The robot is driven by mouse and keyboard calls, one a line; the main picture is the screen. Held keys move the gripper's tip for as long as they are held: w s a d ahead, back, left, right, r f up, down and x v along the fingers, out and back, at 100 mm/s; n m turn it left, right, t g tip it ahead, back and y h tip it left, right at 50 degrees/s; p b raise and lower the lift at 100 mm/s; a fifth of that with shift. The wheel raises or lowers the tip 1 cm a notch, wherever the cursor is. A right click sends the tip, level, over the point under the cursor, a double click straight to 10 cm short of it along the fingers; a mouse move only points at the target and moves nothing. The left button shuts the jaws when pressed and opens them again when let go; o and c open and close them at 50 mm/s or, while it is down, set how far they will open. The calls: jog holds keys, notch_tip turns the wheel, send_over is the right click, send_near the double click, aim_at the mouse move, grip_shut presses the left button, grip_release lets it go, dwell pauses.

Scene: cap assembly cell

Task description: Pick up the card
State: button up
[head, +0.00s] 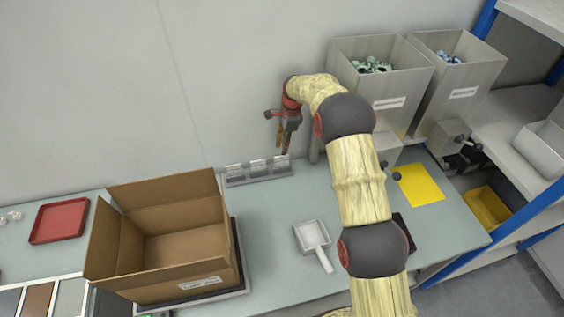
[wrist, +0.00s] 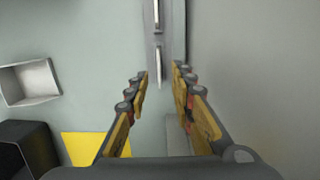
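Small whitish cards stand upright in a grey slotted rack (head: 262,176) at the back of the bench, by the wall. The right-hand card (head: 281,162) is the one closest to my gripper (head: 284,148). My gripper hangs with its fingers downward just above the rack's right end. In the wrist view, my gripper (wrist: 160,72) is open, with one finger on each side of a thin card edge (wrist: 159,68). Another card (wrist: 156,14) lies farther along the rack. No finger visibly touches a card; the depth between them is hard to judge.
An open cardboard box (head: 185,245) stands left of centre. A white scoop-like tray (head: 312,235) and a yellow sheet (head: 422,184) lie on the bench. Tall grey bins (head: 385,100) stand behind right. The wall (wrist: 260,80) is close beside the right finger.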

aim_at(282, 158)
jog(key=shift+s+a+f, duration=0.15)
jog(key=shift+a+f, duration=0.05)
jog(key=shift+f, duration=0.65)
jog(key=shift+a+f+b, duration=0.2)
jog(key=shift+f+b, duration=0.5)
jog(key=shift+f, duration=2.05)
jog(key=shift+c, duration=0.2)
grip_shut()
